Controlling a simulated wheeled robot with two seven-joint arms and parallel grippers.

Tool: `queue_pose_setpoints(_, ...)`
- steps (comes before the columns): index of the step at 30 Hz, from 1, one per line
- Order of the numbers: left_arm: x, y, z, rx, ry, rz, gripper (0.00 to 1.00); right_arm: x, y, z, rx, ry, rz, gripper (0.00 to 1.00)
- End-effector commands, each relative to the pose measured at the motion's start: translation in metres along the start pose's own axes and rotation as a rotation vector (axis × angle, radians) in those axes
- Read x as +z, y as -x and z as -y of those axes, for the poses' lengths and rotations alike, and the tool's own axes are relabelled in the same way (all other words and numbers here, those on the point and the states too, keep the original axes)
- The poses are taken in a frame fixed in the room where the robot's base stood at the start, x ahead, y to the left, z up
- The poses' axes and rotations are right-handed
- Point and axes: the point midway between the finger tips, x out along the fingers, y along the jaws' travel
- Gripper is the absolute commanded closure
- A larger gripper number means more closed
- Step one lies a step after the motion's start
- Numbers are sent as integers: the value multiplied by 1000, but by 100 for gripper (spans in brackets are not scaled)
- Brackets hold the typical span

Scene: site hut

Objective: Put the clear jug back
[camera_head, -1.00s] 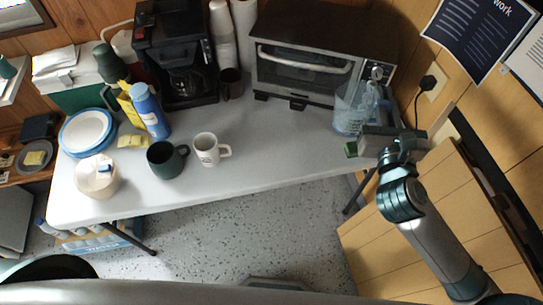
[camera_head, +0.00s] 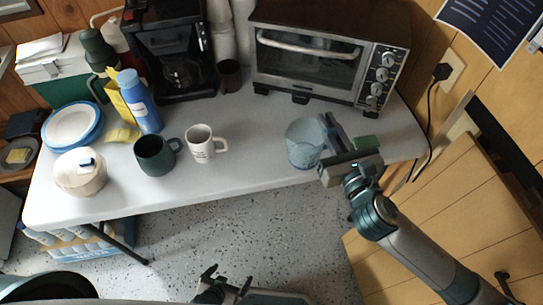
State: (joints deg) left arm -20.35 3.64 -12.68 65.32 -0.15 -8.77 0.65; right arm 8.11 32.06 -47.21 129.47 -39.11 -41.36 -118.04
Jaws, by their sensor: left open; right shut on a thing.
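The clear jug (camera_head: 303,145) is pale blue and see-through, in the head view in front of the toaster oven near the table's front edge. My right gripper (camera_head: 333,148) is shut on it at its right side, and its jaws hide the handle. I cannot tell whether the jug's base touches the table. My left gripper (camera_head: 227,280) is open and empty at the bottom of the view, over the floor in front of the table.
The toaster oven (camera_head: 308,62) stands behind the jug. A white mug (camera_head: 199,147) and a dark green mug (camera_head: 150,155) are left of it. A small green block (camera_head: 366,142) lies just right of my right gripper. The white table (camera_head: 250,125) is clear between the white mug and jug.

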Motion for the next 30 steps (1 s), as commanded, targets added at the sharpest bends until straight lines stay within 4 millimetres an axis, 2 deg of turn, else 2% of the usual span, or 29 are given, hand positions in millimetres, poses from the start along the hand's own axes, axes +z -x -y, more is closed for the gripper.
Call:
queue_pose_setpoints(14,-1,0,0,0,0,-1,0,-3,-6,-3,1,-1,1,100)
queue_pose_setpoints(20,0,0,0,-1,0,3,0,-17,-28,-13,1,-2,1,100)
queue_pose_setpoints(30,4,-2,4,-5,1,26,0,-54,-83,-38,0,-2,1,100)
